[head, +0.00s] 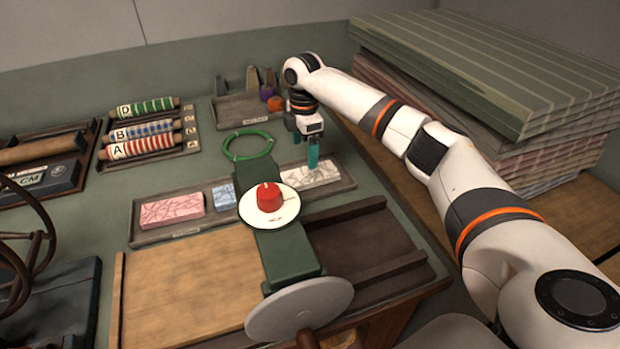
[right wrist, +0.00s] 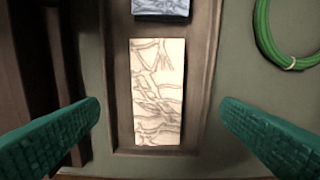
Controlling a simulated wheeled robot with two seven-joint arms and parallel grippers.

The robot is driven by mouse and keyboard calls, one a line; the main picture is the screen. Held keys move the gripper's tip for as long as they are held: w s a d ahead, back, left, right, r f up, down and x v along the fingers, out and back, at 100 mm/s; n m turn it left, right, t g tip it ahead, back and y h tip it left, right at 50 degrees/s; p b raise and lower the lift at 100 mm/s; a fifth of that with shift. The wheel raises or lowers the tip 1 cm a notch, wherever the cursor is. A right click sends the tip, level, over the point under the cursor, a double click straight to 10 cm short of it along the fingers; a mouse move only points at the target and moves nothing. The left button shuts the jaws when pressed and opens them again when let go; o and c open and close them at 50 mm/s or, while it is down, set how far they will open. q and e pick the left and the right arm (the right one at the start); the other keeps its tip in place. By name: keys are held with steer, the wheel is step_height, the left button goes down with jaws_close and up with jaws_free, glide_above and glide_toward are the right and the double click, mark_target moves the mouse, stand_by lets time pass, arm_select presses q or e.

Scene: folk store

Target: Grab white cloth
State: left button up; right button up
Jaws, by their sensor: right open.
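The white cloth (head: 322,175) is a cream-white folded rectangle with dark crackle lines. It lies flat at the right end of a long brown tray (head: 345,184). My right gripper (head: 306,152) is above the cloth, pointing down, its teal fingers apart and empty. In the right wrist view the white cloth (right wrist: 158,92) lies between and below the two open fingers (right wrist: 160,106), with space on both sides. I cannot tell the exact height of the fingertips above it. My left gripper is not in view.
The tray also holds a blue cloth (head: 224,197) and a pink cloth (head: 172,210). A green machine (head: 287,255) with a white disc (head: 285,216) and red knob (head: 269,197) stands beside the cloth. A green wire coil (head: 248,145) lies behind; stacked boards (head: 500,70) rise at right.

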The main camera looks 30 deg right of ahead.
mark_target(307, 174)
steer(key=f, duration=0.7)
steer(key=shift+s+d+f, duration=0.25)
steer(key=shift+f, duration=0.15)
steer(key=c, duration=1.1)
